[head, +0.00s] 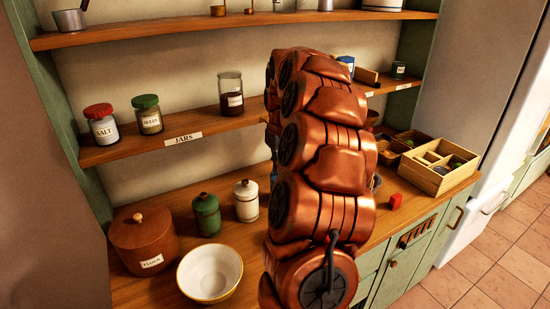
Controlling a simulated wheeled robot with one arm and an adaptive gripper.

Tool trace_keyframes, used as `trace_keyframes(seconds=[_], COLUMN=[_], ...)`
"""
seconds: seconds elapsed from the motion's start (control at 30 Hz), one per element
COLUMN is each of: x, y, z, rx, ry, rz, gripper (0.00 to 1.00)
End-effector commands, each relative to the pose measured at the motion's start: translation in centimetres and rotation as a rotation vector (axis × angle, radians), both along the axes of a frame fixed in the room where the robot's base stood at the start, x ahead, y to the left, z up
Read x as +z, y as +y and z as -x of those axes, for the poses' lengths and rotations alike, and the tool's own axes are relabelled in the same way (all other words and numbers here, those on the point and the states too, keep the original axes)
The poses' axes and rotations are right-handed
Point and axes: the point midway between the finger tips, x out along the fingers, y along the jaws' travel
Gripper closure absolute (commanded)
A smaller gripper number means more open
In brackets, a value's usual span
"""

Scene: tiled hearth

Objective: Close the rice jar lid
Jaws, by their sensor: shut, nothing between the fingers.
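No jar with a readable rice label shows in the head view. On the middle shelf stand a salt jar (103,128) with a red lid on and a glass jar (149,120) with a green lid on. To their right is a taller clear jar (231,95) with dark contents; its label is too small to read, and I cannot tell how its top is closed. My copper-coloured arm fills the middle and hides part of the shelf and counter. My gripper is not clearly visible; a small blue-grey sliver at the arm's left edge cannot be made out.
On the counter are a wooden flour canister (143,240), a green canister (207,216), a cream canister (247,202) and a white bowl (210,273). A JARS label (183,139) marks the shelf edge.

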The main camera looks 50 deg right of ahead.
Motion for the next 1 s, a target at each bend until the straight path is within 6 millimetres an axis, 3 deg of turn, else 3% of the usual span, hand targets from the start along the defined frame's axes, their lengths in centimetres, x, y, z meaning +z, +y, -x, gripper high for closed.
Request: trace_keyframes(seconds=[0.33, 1.0], x=[0.4, 0.4], y=[0.5, 1.4], z=[1.8, 1.6], rx=[-0.001, 0.018], ry=[0.002, -0.029], rz=[-0.003, 0.006], gripper=[1.00, 1.00])
